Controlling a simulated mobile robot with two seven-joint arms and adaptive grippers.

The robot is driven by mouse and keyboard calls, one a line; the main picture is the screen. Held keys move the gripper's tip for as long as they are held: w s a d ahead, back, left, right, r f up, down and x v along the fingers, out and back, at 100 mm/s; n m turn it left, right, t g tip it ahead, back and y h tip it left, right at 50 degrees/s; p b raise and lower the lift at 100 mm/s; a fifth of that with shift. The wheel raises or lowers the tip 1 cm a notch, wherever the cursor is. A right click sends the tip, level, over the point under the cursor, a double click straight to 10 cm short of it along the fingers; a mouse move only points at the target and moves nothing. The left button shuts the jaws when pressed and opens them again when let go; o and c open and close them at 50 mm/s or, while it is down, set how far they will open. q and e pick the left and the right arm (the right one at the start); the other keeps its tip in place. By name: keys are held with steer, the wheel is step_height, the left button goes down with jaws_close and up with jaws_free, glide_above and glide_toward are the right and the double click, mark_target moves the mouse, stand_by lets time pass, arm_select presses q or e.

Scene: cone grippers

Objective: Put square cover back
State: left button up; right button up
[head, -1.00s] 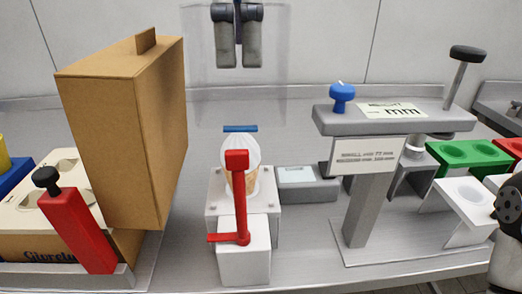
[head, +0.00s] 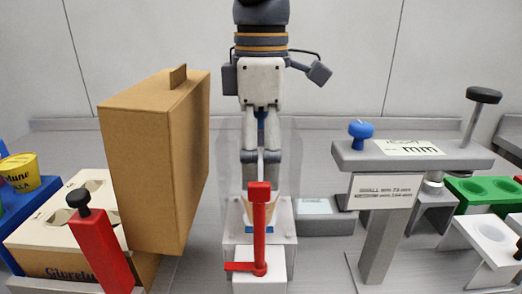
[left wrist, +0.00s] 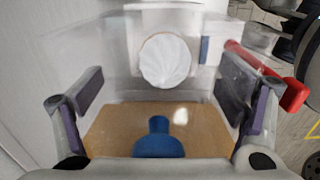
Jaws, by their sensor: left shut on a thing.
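My left gripper (head: 262,180) comes down from above and is shut on the cover; the exact contact is hard to see. The left wrist view shows the cover's clear wall (left wrist: 110,60) and a blue knob (left wrist: 158,140) between the fingers. The cover surrounds the white-topped cone (left wrist: 165,60) above the pale stand (head: 286,243). In the head view the cone is mostly hidden. I cannot tell whether the cover touches the stand. My right gripper is not in view.
A red lever (head: 259,225) stands close in front of the cover. A tall cardboard box (head: 155,165) is close on the left. A grey gauge stand (head: 375,235) and a low grey scale (head: 328,224) are to the right. A yellow tub (head: 19,175) sits far left.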

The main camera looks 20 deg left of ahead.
arm_select(q)
steer(key=shift+f, duration=0.35)
steer(key=o, duration=1.1)
steer(key=shift+r, duration=0.1)
step_height(320, 180, up, 13)
